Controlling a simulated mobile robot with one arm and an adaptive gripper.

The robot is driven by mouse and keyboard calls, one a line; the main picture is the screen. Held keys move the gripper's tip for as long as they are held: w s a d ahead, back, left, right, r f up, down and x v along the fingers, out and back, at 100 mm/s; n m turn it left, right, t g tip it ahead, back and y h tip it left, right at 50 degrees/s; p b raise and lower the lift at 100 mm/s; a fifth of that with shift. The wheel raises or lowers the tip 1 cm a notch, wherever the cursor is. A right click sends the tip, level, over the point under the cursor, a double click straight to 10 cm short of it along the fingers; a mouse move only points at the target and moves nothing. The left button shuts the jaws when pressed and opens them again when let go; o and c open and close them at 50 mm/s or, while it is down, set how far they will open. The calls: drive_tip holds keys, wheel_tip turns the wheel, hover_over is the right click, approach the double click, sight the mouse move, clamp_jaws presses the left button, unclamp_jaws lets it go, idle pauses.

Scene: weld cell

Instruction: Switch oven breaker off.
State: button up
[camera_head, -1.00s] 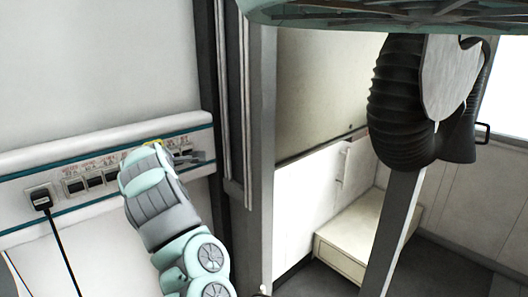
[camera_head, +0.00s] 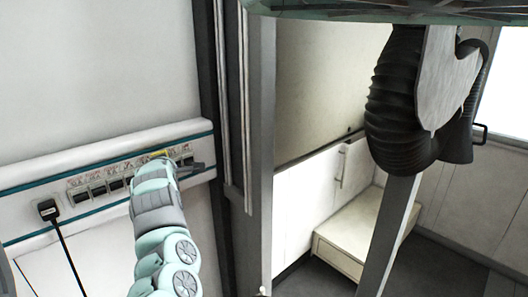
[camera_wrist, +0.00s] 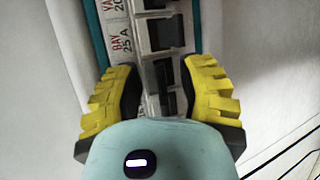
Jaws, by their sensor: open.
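A row of dark breaker switches (camera_head: 98,191) sits in a white wall strip with teal edges, under small red-lettered labels. The oven breaker's label cannot be made out in either view. My gripper (camera_wrist: 158,72) is open at the strip, with its yellow fingers on either side of the switch column in the wrist view. A dark switch (camera_wrist: 165,74) lies between the fingers, and another switch (camera_wrist: 166,33) is just above. The labels beside them partly read "BAY 25 A" and "YA". My arm hides part of the row in the head view.
A black plug (camera_head: 47,209) with a hanging cord is at the left end of the strip. A dark metal post (camera_head: 207,80) stands right of the strip. A black corrugated hose (camera_head: 398,110) hangs at right, above a low cream box (camera_head: 350,232).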

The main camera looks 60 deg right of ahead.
idle(0.3)
clamp_jaws()
idle(0.3)
